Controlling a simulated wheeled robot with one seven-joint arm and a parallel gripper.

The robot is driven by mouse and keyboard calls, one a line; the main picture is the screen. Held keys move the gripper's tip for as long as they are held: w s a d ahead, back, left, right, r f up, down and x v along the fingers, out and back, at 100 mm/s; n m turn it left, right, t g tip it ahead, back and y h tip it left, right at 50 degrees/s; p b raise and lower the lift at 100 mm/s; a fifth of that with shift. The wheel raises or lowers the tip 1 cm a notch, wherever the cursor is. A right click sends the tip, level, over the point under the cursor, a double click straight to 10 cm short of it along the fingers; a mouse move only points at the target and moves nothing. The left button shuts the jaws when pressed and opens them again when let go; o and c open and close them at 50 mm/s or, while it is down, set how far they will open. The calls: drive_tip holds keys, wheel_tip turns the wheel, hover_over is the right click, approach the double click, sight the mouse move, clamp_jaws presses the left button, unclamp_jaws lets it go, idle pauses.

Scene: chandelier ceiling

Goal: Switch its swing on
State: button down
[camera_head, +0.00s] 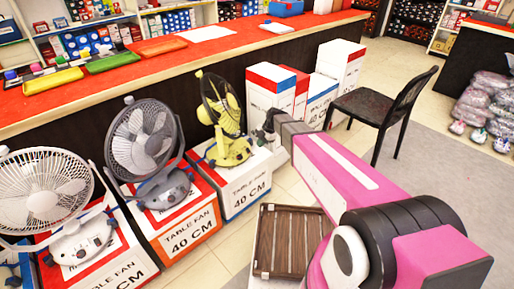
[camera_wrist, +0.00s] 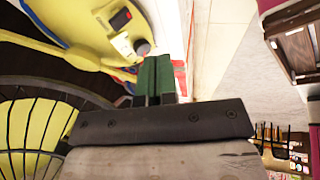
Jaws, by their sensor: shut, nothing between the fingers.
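A yellow table fan (camera_head: 232,150) stands on a white, red and blue box against the counter front. In the wrist view its yellow base (camera_wrist: 85,30) fills the top left, with a round grey knob (camera_wrist: 142,47) and a dark panel (camera_wrist: 121,18) on it. My gripper (camera_head: 268,132) is beside the fan's right side in the head view. In the wrist view the green fingertips (camera_wrist: 154,62) are shut and empty, just below the knob. I cannot tell whether they touch it. The fan's black grille (camera_wrist: 40,130) shows at the lower left.
A grey fan (camera_head: 145,140) and a white fan (camera_head: 45,190) stand on boxes to the left. Tall boxes (camera_head: 340,62) and a black chair (camera_head: 385,105) are to the right. A brown slatted crate (camera_head: 290,245) is in front. The red-topped counter (camera_head: 180,62) runs behind.

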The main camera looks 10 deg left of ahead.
drive_tip(key=shift+s+d+r, duration=0.2)
drive_tip(key=shift+d+r, duration=0.65)
drive_tip(key=shift+r, duration=0.2)
drive_tip(key=shift+s+d+r, duration=0.2)
drive_tip(key=shift+d+r, duration=0.6)
drive_tip(key=shift+r, duration=0.25)
drive_tip(key=s+d+r+m+h, duration=0.2)
drive_tip(key=s+d+m, duration=0.6)
drive_tip(key=d+m, duration=0.4)
drive_tip(key=s+d+r+m+h, duration=0.2)
drive_tip(key=s+d+m, duration=0.7)
drive_tip(key=d+m, duration=0.3)
drive_tip(key=m, duration=0.3)
drive_tip(key=shift+d+m+t, duration=0.3)
drive_tip(key=shift+d+t, duration=0.1)
drive_tip(key=shift+r, duration=0.1)
